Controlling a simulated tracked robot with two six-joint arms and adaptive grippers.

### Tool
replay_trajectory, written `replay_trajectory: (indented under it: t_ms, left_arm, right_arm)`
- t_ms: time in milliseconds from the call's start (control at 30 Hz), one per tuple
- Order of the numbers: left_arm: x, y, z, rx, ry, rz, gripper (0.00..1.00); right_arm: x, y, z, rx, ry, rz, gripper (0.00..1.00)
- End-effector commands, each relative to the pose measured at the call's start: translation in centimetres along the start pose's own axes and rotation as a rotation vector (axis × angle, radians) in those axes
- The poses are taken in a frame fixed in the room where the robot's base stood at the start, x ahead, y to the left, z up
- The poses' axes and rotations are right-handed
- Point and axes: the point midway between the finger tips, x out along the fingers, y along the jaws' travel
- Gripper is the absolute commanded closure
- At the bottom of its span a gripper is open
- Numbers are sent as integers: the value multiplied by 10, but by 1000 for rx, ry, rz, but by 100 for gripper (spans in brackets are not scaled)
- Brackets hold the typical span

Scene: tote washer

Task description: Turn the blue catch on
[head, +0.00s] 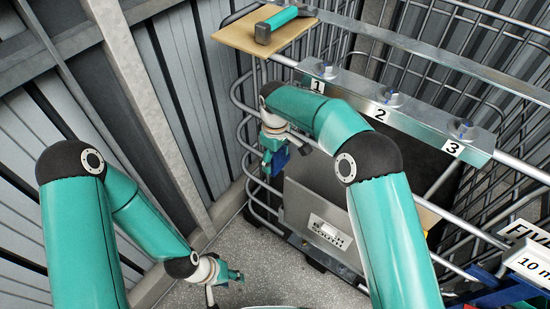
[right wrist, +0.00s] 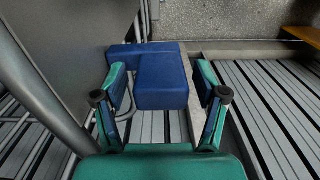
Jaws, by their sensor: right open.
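The blue catch (right wrist: 160,88) is an L-shaped blue block in the right wrist view, with a wide bar at the back and a thicker block nearer me. My right gripper (right wrist: 163,98) is open, with one finger on each side of the block. Gaps show between block and fingers; I cannot tell whether either touches. In the head view the catch (head: 280,161) shows as a small blue patch beside my right gripper (head: 270,158), partly hidden by it. My left gripper (head: 230,277) is low at the left over the grey floor, away from the catch; its jaws are too small to read.
A metal rail (head: 350,88) carries blue knobs numbered 1, 2 and 3. A grey panel (head: 310,205) with a SOUTH label is beside the catch. Tubular bars (head: 250,130) surround it. Speckled floor below is clear.

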Motion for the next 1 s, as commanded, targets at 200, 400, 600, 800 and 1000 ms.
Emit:
replay_trajectory:
  t_ms: [200,400,600,800,1000]
  left_arm:
    - [-1,0,0,0,0,0,60]
    - [-1,0,0,0,0,0,60]
    - [-1,0,0,0,0,0,60]
    - [-1,0,0,0,0,0,60]
    - [-1,0,0,0,0,0,60]
  right_arm:
    - [9,0,0,0,-1,-1,28]
    - [9,0,0,0,-1,0,28]
    - [8,0,0,-1,0,0,61]
    - [8,0,0,-1,0,1,95]
    - [8,0,0,-1,1,1,100]
